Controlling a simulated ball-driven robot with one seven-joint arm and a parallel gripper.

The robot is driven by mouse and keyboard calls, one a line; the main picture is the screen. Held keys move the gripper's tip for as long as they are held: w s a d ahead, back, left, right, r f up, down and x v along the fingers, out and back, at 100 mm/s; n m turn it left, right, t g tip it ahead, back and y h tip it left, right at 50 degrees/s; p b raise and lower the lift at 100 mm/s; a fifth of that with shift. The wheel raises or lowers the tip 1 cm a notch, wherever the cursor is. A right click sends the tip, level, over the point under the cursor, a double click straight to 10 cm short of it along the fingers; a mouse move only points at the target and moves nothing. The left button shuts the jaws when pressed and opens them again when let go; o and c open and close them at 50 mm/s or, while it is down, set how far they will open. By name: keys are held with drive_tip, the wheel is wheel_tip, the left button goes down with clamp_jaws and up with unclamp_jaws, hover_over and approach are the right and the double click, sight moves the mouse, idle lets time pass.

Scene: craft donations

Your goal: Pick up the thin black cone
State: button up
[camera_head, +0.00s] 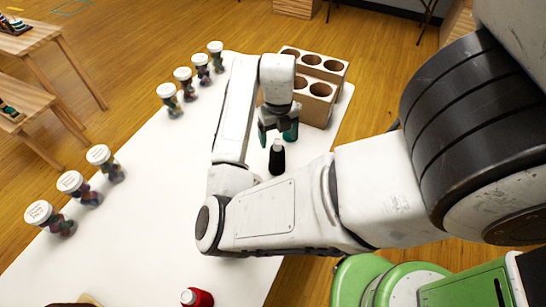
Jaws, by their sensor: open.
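The thin black cone (277,160) stands upright on the white table, with a pale tip at its top. My gripper (278,135) is just above and behind the cone in the picture, pointing down, with its dark greenish fingers apart. The cone's top overlaps the space between the fingers in this view. I cannot tell whether the fingers are around it or only behind it. Nothing is visibly held.
A wooden block with round holes (318,88) stands close behind my gripper. Jars with white lids line the white table's (130,200) left edge, such as one jar (50,220). A red cone (197,298) is at the bottom edge. The table's middle left is clear.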

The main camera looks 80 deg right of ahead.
sight(277, 150)
drive_tip(key=shift+w+f+p, duration=0.1)
drive_tip(key=shift+f+p, duration=0.55)
drive_tip(key=shift+f, duration=2.95)
drive_tip(key=c, duration=1.1)
drive_tip(key=shift+r, duration=0.1)
drive_tip(key=shift+c, duration=0.2)
